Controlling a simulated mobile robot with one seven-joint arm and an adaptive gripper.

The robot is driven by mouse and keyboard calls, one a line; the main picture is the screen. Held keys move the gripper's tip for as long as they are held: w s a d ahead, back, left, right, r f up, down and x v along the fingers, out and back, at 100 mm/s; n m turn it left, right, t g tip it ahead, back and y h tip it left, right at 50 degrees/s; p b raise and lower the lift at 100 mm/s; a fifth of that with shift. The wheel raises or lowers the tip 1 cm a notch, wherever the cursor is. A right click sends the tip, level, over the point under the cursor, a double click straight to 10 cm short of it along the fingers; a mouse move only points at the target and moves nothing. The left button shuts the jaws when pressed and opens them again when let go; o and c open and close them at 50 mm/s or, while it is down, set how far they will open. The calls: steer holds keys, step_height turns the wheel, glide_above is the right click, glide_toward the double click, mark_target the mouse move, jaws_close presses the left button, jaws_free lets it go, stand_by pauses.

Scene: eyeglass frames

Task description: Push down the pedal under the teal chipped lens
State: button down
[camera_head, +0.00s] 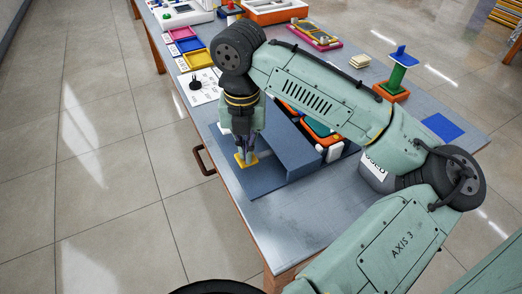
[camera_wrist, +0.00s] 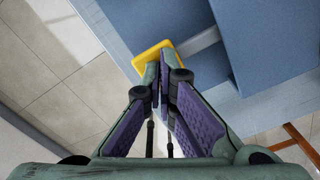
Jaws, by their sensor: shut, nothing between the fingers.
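A yellow pedal (camera_head: 248,160) sticks out over the blue base plate at the near left of a blue box-like stand (camera_head: 283,143). In the wrist view the yellow pedal (camera_wrist: 151,57) sits at the end of a grey bar that runs toward the stand. My gripper (camera_head: 246,150) points down, shut and empty, with its fingertips right at the pedal. The shut fingertips also show in the wrist view (camera_wrist: 163,62), over the pedal's lower right part. I cannot tell if they touch it. A teal piece (camera_head: 318,128) in an orange frame is partly hidden behind my arm.
Colored trays (camera_head: 190,45) and a white card with a black item (camera_head: 203,84) lie at the back left. A green post on an orange base (camera_head: 394,84) and a blue mat (camera_head: 441,127) are at the right. The near table corner is clear.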

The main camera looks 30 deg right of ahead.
steer(key=shift+f+b, duration=0.45)
steer(key=shift+f, duration=0.4)
stand_by(1.1)
steer(key=shift+r, duration=0.1)
steer(key=shift+r+p, duration=2.35)
steer(key=shift+r, duration=0.15)
steer(key=shift+f, duration=0.1)
